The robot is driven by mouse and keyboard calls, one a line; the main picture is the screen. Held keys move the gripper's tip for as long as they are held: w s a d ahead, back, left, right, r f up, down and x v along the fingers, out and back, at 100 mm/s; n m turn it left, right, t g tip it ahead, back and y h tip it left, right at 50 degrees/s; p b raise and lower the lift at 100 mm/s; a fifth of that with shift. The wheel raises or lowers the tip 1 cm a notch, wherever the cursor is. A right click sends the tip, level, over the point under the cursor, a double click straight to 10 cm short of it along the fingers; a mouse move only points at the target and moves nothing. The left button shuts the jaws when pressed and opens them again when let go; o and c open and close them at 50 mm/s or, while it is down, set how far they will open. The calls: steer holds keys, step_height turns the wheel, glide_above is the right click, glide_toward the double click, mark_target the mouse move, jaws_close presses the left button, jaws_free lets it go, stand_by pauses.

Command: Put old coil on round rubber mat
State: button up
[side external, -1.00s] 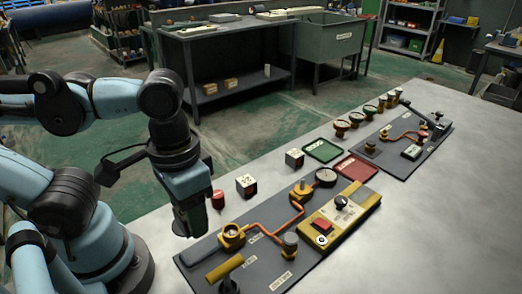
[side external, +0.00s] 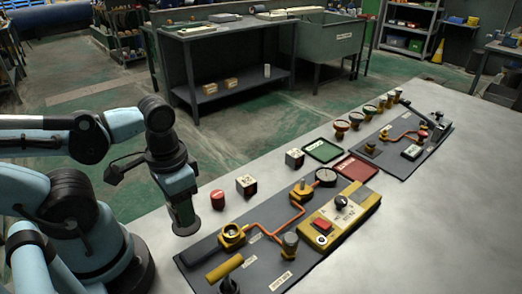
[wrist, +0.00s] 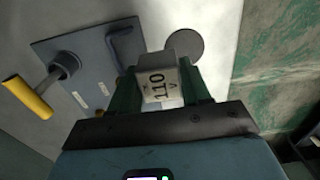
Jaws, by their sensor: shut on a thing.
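My gripper (wrist: 160,84) is shut on the old coil (wrist: 158,82), a small grey block with a white label reading 110 V, in the wrist view. The two dark green fingers hold its sides. In the side external view my gripper (side external: 182,214) points down beside the left end of the dark board, and the coil cannot be made out there. The round rubber mat (wrist: 184,44) is a dark grey disc on the table, just beyond the coil in the wrist view and partly hidden by it. The mat (side external: 186,230) also shows below my gripper in the side external view.
The dark board (side external: 205,250) carries a yellow handle (side external: 225,268), copper pipe and a yellow box (side external: 340,215). The front right table is clear.

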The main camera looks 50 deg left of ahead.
steer(key=a, duration=0.1)
steer(key=w+a+f, duration=0.1)
steer(key=a+f, duration=0.1)
steer(key=shift+w+a+f, duration=0.2)
steer(key=shift+w+a, duration=0.05)
steer(key=shift+a, duration=0.15)
steer(key=shift+f, duration=2)
steer(key=shift+f, duration=0.1)
steer(key=o, duration=1)
steer(key=shift+o, duration=0.2)
steer(key=shift+r, duration=6)
steer(key=w+d+r+t, duration=0.1)
steer(key=w+d+t, duration=0.2)
steer(key=w+t, duration=0.4)
steer(key=w, duration=0.4)
steer(key=shift+w, duration=0.25)
